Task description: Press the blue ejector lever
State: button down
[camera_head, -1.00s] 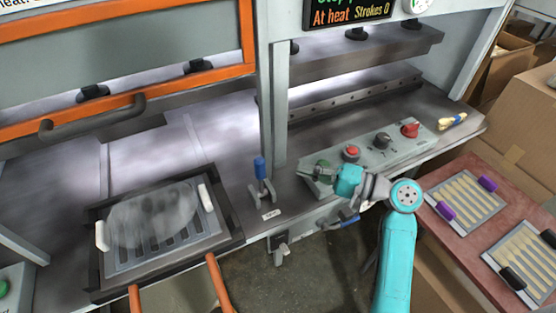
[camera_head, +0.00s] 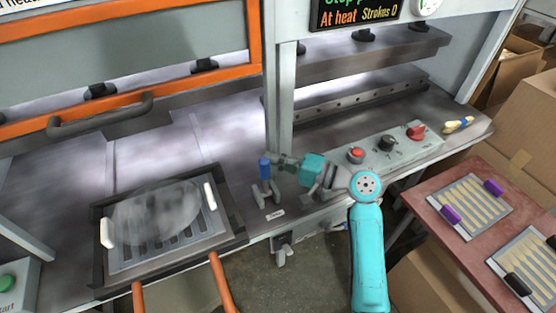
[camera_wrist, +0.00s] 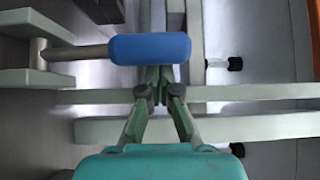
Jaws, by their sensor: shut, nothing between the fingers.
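The blue ejector lever (camera_head: 264,168) stands upright in a small grey bracket on the press table, left of the control panel. In the wrist view its blue grip (camera_wrist: 150,48) lies across the picture just beyond my fingertips, with its metal rod running left. My gripper (camera_head: 276,159) is shut and empty, at the right side of the lever's grip near its top. In the wrist view my gripper (camera_wrist: 158,82) has its fingertips together, partly overlapped by the blue grip. I cannot tell whether they touch it.
A control panel (camera_head: 385,158) with knobs and a red button is to the right. A dark tray (camera_head: 170,262) with white handles and a smoky haze is at the left. A grey post (camera_head: 280,95) rises behind the lever. Mould trays (camera_head: 468,205) lie on the red side table.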

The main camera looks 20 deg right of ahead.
jog(key=shift+s, duration=0.1)
jog(key=s+n, duration=0.1)
jog(key=s+n+t+y, duration=0.1)
jog(key=s+n+y, duration=0.1)
jog(key=shift+s+f+t, duration=0.25)
jog(key=shift+s+t, duration=0.1)
jog(key=shift+t, duration=0.05)
jog(key=s+n, duration=0.1)
jog(key=s+f+y, duration=0.1)
jog(key=s, duration=0.1)
jog(key=s+f+n+y, duration=0.1)
jog(key=shift+s+f+n, duration=0.25)
jog(key=shift+s+n, duration=0.05)
jog(key=shift+s, duration=0.05)
jog(key=shift+s+a+f, duration=0.1)
jog(key=shift+f, duration=0.05)
dwell(0.5)
